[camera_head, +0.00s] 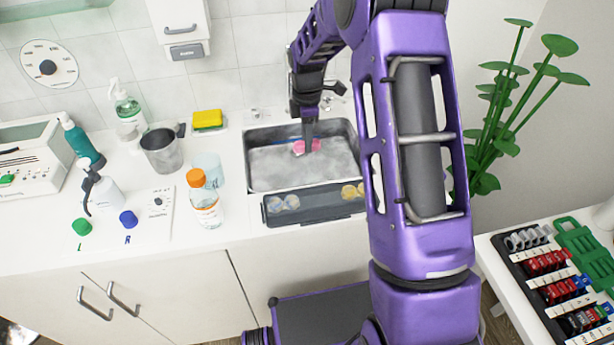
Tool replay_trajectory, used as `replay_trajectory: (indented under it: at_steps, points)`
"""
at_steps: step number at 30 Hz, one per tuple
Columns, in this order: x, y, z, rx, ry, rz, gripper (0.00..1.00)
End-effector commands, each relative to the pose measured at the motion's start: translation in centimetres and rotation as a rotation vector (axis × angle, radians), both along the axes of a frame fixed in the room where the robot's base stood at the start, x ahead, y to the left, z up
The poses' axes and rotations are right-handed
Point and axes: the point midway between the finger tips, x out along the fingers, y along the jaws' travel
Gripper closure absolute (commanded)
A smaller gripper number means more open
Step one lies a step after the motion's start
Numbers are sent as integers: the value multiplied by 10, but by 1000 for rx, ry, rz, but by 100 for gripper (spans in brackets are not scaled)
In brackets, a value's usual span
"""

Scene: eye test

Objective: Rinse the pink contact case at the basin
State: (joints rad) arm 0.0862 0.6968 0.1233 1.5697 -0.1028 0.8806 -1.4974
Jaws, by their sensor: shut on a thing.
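The pink contact case (301,147) is small and shows at the tip of my gripper (308,141), over the basin. My gripper points down and is shut on the case. The metal basin (262,180) is set in the white counter and its bottom looks grey and cloudy. I cannot tell whether the case touches the basin's bottom or hangs above it. The tap behind the basin is partly hidden by my arm, and I cannot see whether water runs.
A dark tray (315,203) lies along the basin's front edge. An orange-capped bottle (205,205), a clear glass (207,165), a metal cup (161,152) and a yellow sponge (207,118) stand left of the basin. A plant (495,130) stands right. My arm hides the basin's right side.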

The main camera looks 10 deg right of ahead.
Motion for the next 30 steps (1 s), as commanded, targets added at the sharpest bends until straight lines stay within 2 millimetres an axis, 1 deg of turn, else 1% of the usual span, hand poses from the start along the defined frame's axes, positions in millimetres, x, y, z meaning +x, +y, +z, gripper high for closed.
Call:
replay_trajectory:
  at_steps: [10,22,30]
  points:
    - [0,0,3,0,0,0,100]
    - [0,0,38,0,-2,0,100]
    - [0,0,40,0,0,0,100]
